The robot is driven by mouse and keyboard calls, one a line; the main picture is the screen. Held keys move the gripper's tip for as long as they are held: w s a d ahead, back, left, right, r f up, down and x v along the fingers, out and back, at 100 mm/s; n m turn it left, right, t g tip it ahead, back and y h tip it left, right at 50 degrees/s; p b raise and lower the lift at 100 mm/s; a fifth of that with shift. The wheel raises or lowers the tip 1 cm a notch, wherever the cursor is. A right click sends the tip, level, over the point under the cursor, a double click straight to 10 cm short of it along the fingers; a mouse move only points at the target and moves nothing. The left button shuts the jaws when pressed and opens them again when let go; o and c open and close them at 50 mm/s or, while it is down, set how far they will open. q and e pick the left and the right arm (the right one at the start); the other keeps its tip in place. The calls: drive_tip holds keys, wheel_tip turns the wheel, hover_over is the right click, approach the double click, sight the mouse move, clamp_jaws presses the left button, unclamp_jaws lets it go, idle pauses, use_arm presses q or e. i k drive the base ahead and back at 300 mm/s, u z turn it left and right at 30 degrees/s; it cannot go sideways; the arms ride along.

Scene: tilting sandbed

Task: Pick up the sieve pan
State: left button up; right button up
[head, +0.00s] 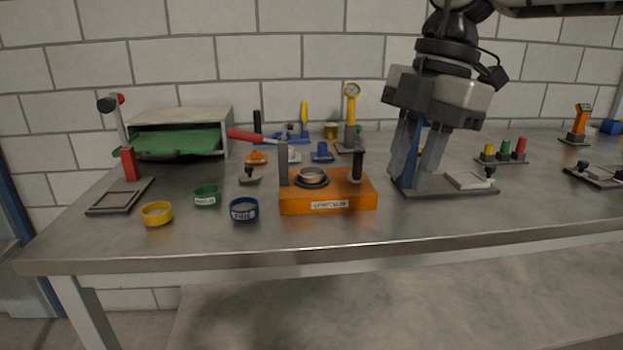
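I cannot tell for sure which item is the sieve pan. Three small round dishes sit at the front left of the table: a yellow one (157,213), a green one (206,195) and a labelled blue one (244,209). A metal ring-like dish (312,176) sits on an orange labelled block (328,193) in the middle. My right gripper (418,178) points down to the right of the orange block, its fingers apart. A blue upright (417,142) shows between or behind the fingers; I see no clear grip on it. My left gripper is not in view.
A grey base plate (470,186) lies beside my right gripper. A frame with a red post (129,164) and a grey box with green cloth (178,143) stand left. A yellow gauge stand (351,108) stands behind. The front table strip is clear.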

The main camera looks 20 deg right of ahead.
sight(309, 175)
drive_tip(key=i, duration=1)
